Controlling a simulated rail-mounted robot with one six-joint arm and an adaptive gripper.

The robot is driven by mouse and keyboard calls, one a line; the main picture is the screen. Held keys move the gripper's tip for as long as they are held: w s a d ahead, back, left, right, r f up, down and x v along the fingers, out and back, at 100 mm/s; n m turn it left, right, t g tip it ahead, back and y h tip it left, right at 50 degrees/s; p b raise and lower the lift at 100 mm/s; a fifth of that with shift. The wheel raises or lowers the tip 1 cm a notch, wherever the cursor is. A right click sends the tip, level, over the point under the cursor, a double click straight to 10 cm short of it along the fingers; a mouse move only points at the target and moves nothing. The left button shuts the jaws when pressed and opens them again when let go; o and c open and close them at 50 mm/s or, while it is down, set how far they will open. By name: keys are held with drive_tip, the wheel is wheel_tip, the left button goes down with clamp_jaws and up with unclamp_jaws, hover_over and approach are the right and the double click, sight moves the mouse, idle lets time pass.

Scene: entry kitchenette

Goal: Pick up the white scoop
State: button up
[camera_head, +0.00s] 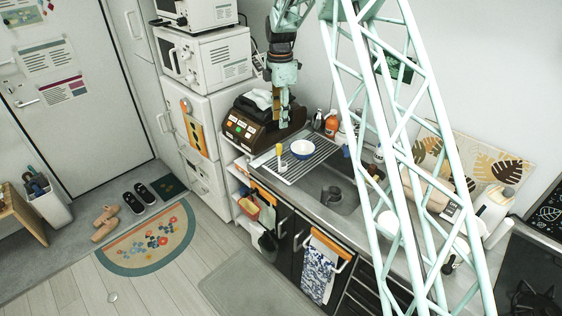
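I cannot make out a white scoop for certain. A small upright tool with a yellow top and a pale lower part (280,160) stands at the drying rack (312,158). A white bowl (302,149) sits on the same rack, right of the tool. My gripper (281,117) hangs downward at the end of the teal arm, in front of the brown appliance and above and behind the rack in the picture. Its fingers are small here, and I cannot tell whether they are open or shut. The teal lattice column hides part of the counter on the right.
The brown appliance (243,132) with lit buttons holds crumpled white material (258,98). Bottles (331,124) stand against the wall. A dark cup (331,195) is in the sink. White microwaves (205,58) are stacked at the left. The floor before the cabinets is mostly clear.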

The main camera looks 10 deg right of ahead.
sight(280, 144)
drive_tip(key=shift+w+f+n, duration=0.2)
drive_tip(key=shift+w+f, duration=0.15)
drive_tip(key=shift+f, duration=0.25)
drive_tip(key=shift+w+f+n, duration=0.2)
drive_tip(key=shift+w+f, duration=0.15)
drive_tip(key=shift+f, duration=0.25)
drive_tip(key=shift+f+p, duration=0.65)
drive_tip(key=shift+f, duration=3.65)
drive_tip(key=shift+f, duration=0.15)
drive_tip(key=shift+d+f+p, duration=0.1)
drive_tip(key=shift+f+p, duration=0.55)
drive_tip(key=shift+f, duration=1.8)
drive_tip(key=shift+c, duration=0.6)
drive_tip(key=c, duration=0.8)
